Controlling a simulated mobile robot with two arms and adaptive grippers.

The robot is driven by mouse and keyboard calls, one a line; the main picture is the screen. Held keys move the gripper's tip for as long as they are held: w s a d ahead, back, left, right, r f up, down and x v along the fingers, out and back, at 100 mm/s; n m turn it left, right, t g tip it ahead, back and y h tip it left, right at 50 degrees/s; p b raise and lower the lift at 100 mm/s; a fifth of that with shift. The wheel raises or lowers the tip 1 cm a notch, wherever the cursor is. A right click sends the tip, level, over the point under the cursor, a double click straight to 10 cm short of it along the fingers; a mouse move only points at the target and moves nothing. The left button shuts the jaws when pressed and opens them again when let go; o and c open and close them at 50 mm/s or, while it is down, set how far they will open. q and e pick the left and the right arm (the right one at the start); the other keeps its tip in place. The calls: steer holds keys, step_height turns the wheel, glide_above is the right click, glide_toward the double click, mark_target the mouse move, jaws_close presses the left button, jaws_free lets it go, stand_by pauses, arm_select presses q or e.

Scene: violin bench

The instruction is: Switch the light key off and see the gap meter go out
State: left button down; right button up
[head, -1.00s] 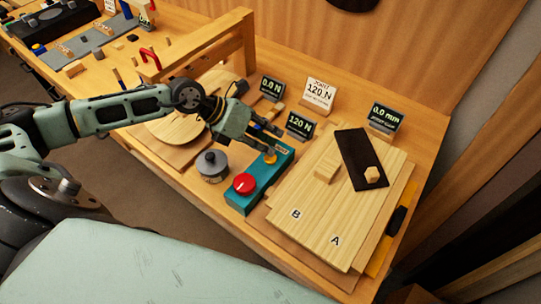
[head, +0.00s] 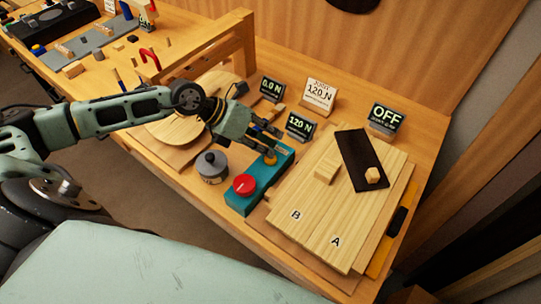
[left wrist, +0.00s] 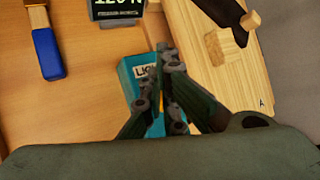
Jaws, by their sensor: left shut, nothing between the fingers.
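The light key is the yellow key (head: 270,158) at the far end of a teal box (head: 247,196), which also carries a red knob (head: 244,184). My left gripper (head: 277,147) is shut and empty, its fingertips just above or at the key; contact cannot be told. In the left wrist view the shut fingers (left wrist: 166,62) cover most of the teal box (left wrist: 128,72) and part of its label. The gap meter (head: 386,118) at the back right reads OFF. My right gripper is not in view.
Displays reading 120 N (head: 300,126) and 0.0 N (head: 271,88) stand behind the box, near a white sign (head: 318,95). A grey knob (head: 212,166) stands left. Wooden boards marked A and B (head: 320,225) lie right, under a black strip (head: 358,150).

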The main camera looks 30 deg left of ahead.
arm_select(q)
steer(key=shift+r, duration=0.2)
step_height(320, 180, up, 6)
steer(key=p, duration=0.4)
stand_by(0.8)
